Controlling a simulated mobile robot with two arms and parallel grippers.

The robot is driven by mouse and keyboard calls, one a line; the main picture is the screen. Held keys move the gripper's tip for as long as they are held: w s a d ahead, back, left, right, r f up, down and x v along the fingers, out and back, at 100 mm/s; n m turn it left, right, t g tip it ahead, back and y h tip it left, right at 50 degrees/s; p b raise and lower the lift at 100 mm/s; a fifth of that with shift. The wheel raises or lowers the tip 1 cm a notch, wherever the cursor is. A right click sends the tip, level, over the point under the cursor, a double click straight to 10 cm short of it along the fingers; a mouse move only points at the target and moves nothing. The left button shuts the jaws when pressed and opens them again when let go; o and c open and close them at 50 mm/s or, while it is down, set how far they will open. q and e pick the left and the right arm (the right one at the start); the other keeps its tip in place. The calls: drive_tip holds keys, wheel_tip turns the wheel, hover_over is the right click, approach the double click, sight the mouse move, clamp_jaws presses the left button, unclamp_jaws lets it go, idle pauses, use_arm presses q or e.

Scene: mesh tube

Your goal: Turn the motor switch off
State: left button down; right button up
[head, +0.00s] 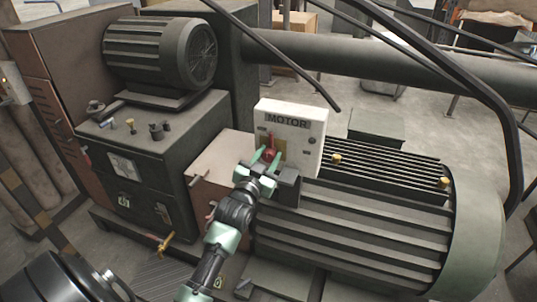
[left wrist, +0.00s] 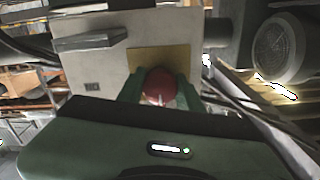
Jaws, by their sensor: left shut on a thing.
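The motor switch box (head: 313,137) is a pale box marked "MOTOR" on top of the large ribbed motor (head: 350,225). Its red switch knob (head: 269,154) sits on a yellowish plate on the box's front. My left gripper (head: 266,160) is at the box with its green fingers closed on either side of the knob. In the left wrist view the red knob (left wrist: 158,86) sits between the two green fingers (left wrist: 160,92), in front of the yellow plate (left wrist: 146,57). The fingers partly hide the knob, and I cannot tell its turned position. My right gripper is not in view.
A smaller ribbed motor (head: 150,50) stands on a dark cabinet (head: 150,150) at the left. A thick pipe (head: 400,67) runs behind the switch box. Dark curved bars cross above the box and the right side. Open floor lies behind the pipe.

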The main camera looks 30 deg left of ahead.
sight(267, 160)
use_arm(q)
drive_tip(key=shift+f, duration=0.1)
idle(0.4)
drive_tip(key=c, duration=0.9)
unclamp_jaws()
drive_tip(key=shift+c, duration=0.2)
drive_tip(key=b+v, duration=0.1)
drive_tip(key=v, duration=0.5)
drive_tip(key=shift+s+b, duration=0.3)
drive_tip(key=shift+s, duration=0.1)
drive_tip(key=shift+s+d, duration=0.15)
drive_tip(key=shift+s, duration=0.35)
